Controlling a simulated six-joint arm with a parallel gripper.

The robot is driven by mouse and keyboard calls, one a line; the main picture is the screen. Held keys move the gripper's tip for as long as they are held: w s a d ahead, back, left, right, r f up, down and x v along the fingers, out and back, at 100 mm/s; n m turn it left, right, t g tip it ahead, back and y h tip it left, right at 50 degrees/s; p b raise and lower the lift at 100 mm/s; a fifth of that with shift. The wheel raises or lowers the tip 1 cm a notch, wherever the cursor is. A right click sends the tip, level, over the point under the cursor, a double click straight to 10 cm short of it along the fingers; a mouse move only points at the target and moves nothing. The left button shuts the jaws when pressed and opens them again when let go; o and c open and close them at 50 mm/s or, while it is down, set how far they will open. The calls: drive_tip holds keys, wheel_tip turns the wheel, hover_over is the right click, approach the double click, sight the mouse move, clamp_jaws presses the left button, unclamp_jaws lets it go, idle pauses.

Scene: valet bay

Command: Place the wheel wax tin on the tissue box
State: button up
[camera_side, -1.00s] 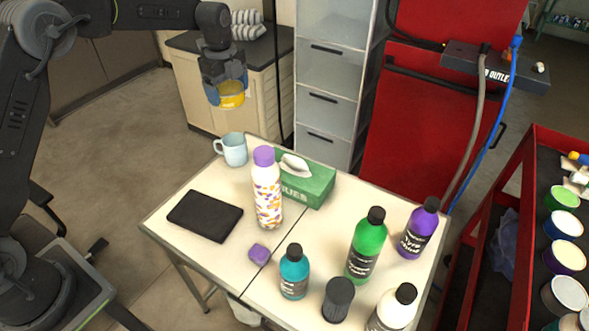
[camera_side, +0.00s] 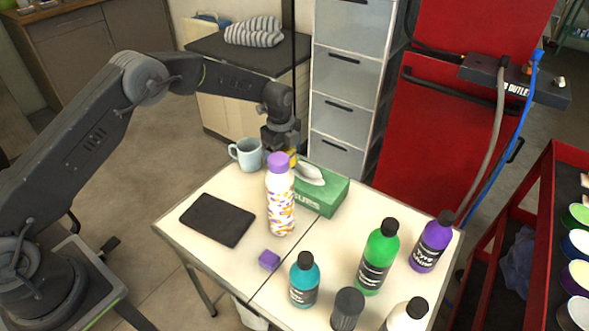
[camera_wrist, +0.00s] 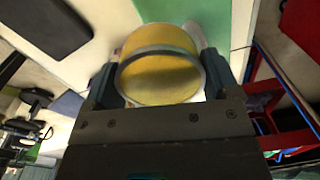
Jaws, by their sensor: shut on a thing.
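The wheel wax tin is a round yellow tin with a grey rim. My gripper (camera_wrist: 160,82) is shut on the tin (camera_wrist: 160,72), one finger on each side. In the side view my gripper (camera_side: 285,149) is behind the purple-capped bottle, and only a small yellow part of the tin (camera_side: 293,157) shows. The green tissue box (camera_side: 321,195), with a white tissue sticking up, stands on the table just right of the tin. The box also shows beyond the tin in the wrist view (camera_wrist: 180,10). I cannot tell whether the tin touches the box.
A purple-capped bottle (camera_side: 281,205) stands close in front of my gripper. A light blue mug (camera_side: 248,154) is left of it. A black tablet-like slab (camera_side: 217,221) and a purple block (camera_side: 269,260) lie on the table. Several bottles stand at the front right.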

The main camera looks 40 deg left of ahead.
sight(293, 151)
drive_tip(key=d+f, duration=0.1)
drive_tip(key=w+d, duration=0.1)
drive_tip(key=d, duration=0.1)
drive_tip(key=shift+w+f, duration=0.1)
drive_tip(key=shift+f, duration=2.3)
drive_tip(key=shift+f, duration=0.15)
drive_tip(key=o, duration=0.9)
